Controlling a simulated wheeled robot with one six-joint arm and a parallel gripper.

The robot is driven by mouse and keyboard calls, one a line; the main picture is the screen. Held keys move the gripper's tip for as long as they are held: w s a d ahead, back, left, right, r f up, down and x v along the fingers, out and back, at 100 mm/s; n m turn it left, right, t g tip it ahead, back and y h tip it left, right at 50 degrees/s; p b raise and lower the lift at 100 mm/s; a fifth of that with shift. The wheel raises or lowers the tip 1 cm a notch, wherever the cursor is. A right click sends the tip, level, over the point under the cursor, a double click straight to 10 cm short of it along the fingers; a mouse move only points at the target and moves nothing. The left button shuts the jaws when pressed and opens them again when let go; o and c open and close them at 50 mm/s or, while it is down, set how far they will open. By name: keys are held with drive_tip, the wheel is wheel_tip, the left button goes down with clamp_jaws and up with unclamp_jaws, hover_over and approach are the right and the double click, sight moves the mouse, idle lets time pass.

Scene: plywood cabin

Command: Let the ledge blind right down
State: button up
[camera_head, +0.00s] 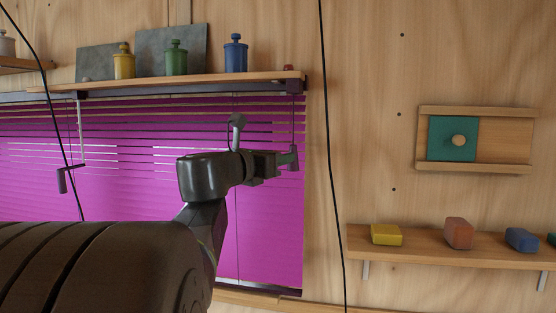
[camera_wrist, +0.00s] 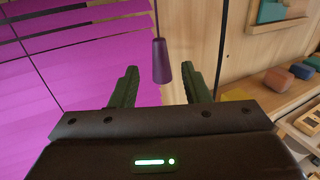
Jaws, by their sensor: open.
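The magenta slatted blind (camera_head: 270,215) hangs below the wooden ledge (camera_head: 180,81). Thin gaps show between its upper slats, and its lower part looks solid down to near the bottom strip. A thin cord hangs at its right end, with a dark purple tassel (camera_wrist: 161,62) at the bottom. My gripper (camera_head: 289,158) is in front of the blind's right edge. In the wrist view my gripper (camera_wrist: 165,85) is open, with the tassel between its two green fingers in the picture. I cannot tell whether the tassel touches either finger. The blind also shows in the wrist view (camera_wrist: 75,60).
Yellow (camera_head: 124,64), green (camera_head: 176,61) and blue (camera_head: 235,56) jars stand on the ledge. A grey crank handle (camera_head: 62,180) hangs at the left. A black cable (camera_head: 330,150) runs down the wall. A shelf (camera_head: 450,247) with coloured blocks is at the right.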

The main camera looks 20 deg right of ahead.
drive_tip(key=v, duration=0.6)
drive_tip(key=shift+b, duration=0.45)
drive_tip(key=p+x, duration=0.3)
drive_tip(key=x, duration=1)
drive_tip(key=shift+w+d+f, duration=0.15)
drive_tip(key=shift+w+d, duration=0.05)
drive_tip(key=shift+d, duration=0.15)
